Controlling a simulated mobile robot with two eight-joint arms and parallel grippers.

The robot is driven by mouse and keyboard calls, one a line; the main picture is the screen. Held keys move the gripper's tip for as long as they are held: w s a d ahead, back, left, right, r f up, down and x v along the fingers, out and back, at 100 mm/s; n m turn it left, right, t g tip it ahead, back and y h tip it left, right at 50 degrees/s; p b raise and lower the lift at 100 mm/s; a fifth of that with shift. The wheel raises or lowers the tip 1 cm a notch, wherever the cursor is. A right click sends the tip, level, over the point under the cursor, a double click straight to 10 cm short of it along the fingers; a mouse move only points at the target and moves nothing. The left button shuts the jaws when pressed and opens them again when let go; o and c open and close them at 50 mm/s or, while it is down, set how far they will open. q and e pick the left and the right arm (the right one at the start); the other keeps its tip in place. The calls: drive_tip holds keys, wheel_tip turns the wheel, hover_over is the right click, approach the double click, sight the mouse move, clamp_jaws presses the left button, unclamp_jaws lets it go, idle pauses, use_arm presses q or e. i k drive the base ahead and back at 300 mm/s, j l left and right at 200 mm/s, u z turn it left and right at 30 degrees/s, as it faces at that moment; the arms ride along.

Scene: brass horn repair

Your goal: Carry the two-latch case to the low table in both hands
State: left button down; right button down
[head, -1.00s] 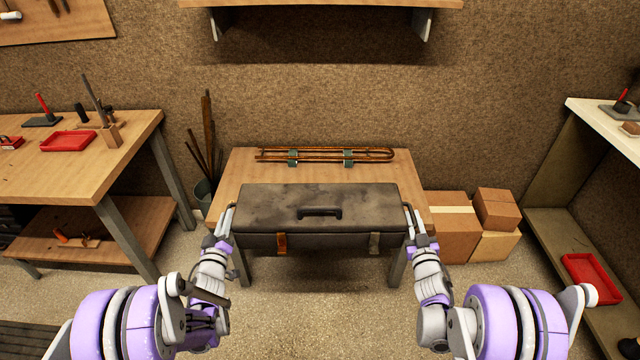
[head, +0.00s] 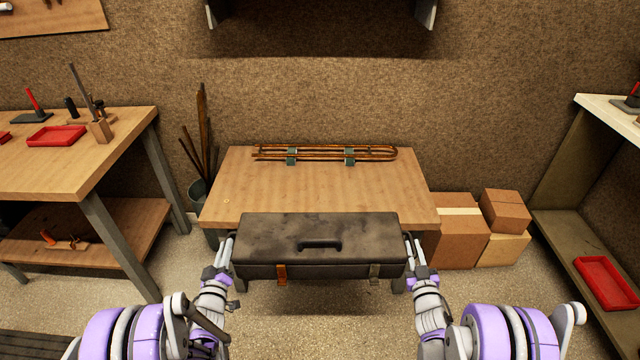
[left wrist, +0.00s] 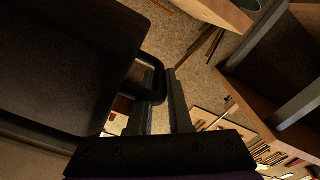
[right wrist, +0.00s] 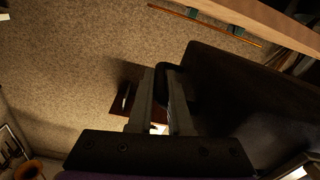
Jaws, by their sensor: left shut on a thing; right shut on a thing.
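The dark two-latch case (head: 290,230) hangs level between my grippers, lid shut, with a top handle, an orange latch (head: 281,272) and a grey latch (head: 374,270). It overlaps the near edge of the low table (head: 250,190) in the head view; I cannot tell its height against the tabletop. My left gripper (head: 229,246) is shut on the case's left side handle, also seen in the left wrist view (left wrist: 158,80). My right gripper (head: 411,246) is shut on the right side handle, also seen in the right wrist view (right wrist: 161,75).
Bent brass tubing (head: 325,153) lies on supports along the low table's back. The middle of the tabletop is clear. Cardboard boxes (head: 458,228) stand to its right, and a bucket with rods (head: 200,195) to its left. A workbench (head: 110,140) is further left, shelving (head: 560,215) far right.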

sight(319, 203)
drive_tip(key=i, duration=1)
